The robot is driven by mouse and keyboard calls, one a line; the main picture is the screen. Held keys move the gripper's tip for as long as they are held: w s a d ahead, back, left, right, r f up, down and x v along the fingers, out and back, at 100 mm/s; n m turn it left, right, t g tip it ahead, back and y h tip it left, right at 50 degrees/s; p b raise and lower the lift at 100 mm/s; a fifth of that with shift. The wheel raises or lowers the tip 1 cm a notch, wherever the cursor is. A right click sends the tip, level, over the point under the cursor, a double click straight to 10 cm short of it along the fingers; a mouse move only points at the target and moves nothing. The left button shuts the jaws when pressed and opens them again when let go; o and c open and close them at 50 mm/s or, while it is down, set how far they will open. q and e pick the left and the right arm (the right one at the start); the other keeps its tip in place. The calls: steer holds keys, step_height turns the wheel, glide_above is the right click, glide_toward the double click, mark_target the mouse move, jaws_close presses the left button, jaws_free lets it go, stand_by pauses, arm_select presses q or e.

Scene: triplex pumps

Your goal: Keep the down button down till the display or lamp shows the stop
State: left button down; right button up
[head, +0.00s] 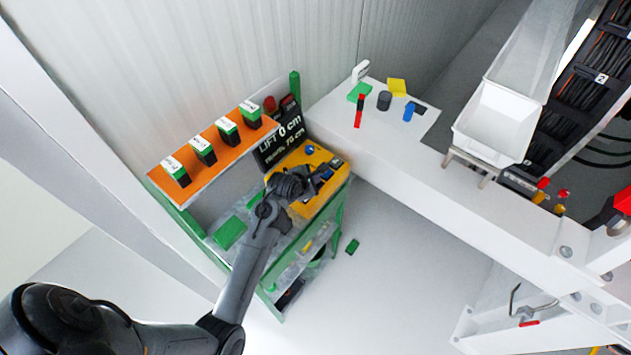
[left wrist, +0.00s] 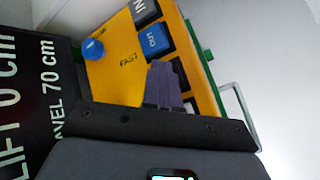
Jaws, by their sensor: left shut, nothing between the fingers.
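The yellow control box (head: 298,158) stands on the green cart. In the left wrist view its yellow face (left wrist: 113,62) carries a blue knob (left wrist: 93,49), a black IN button (left wrist: 145,10) and a blue OUT button (left wrist: 154,40). No down label is readable; my fingers cover part of the face. The black display (head: 281,140) behind the box reads LIFT 0 cm and TRAVEL 70 cm. My left gripper (head: 319,178) is shut and empty over the box, its fingertips (left wrist: 166,68) just beside OUT. I cannot tell whether they touch a button. My right gripper is not in view.
A red lamp (head: 270,103) is by the display. An orange shelf (head: 214,150) with several green-and-black labelled blocks stands left of it. A white bench (head: 400,150) with small coloured parts is to the right. A metal handle (left wrist: 240,115) edges the box.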

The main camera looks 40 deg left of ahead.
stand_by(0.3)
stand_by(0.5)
arm_select(q)
steer(key=shift+r+p, duration=0.95)
steer(key=shift+p, duration=0.35)
steer(key=shift+r+p, duration=0.35)
step_height(320, 180, up, 4)
steer(key=p, duration=0.5)
steer(key=shift+r, duration=0.15)
steer(key=shift+s, duration=0.1)
